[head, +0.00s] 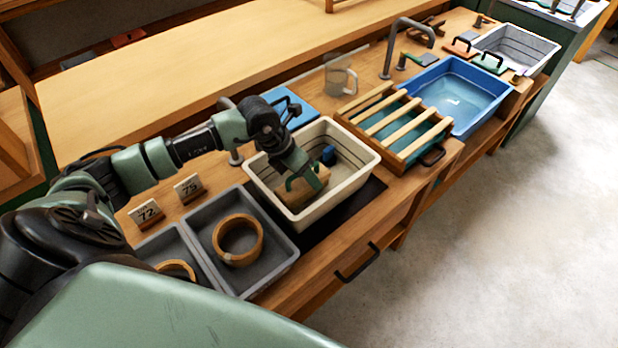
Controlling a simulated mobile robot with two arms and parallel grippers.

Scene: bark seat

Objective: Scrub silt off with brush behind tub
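A cream tub (361,185) stands in the middle of the bench in the head view. Inside it is a tan block-like piece (309,194), partly covered by my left gripper. A small dark blue object (328,155) is at the tub's far side; I cannot tell whether it is a brush. My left gripper (304,180) reaches down into the tub, its green fingers apart at the tan piece. Whether they grip it is unclear. My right gripper is out of view. Silt cannot be made out.
Grey trays with bark-coloured rings (237,240) stand left of the tub, near number cards (188,188). A blue board (291,107) and clear jug (340,78) are behind it. A slatted rack (398,122) and blue basin (455,95) stand to the right. The floor at right is clear.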

